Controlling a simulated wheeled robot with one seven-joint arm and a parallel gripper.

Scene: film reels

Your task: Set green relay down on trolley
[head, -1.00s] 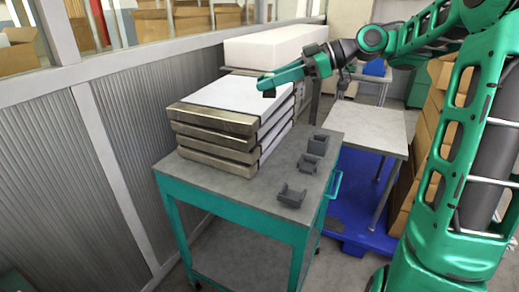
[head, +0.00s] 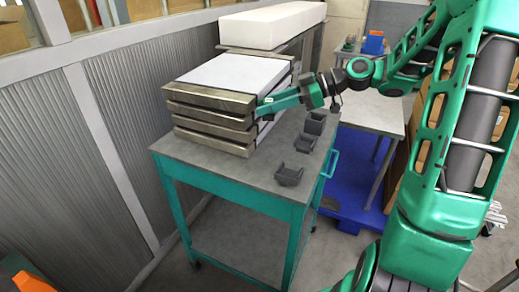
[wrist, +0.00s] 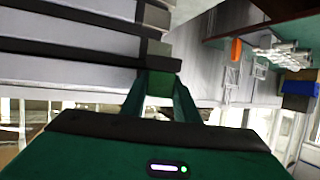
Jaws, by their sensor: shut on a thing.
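The trolley (head: 215,172) has a grey top and a teal frame. It stands in the middle of the head view. My gripper (head: 264,103) is beside the right front side of the stack on the trolley, above the grey top. In the wrist view my gripper (wrist: 160,92) is shut on the green relay (wrist: 160,82), a small green block between the fingers. The relay's underside is hidden, and in the head view the relay is hard to tell from the green fingers.
A stack of grey-brown and white slabs (head: 210,123) fills the trolley's back left. Several small dark grey holders (head: 289,175) stand along its right side. The front of the top is clear. A grey table (head: 372,113) stands behind at right, and a ribbed wall (head: 110,150) at left.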

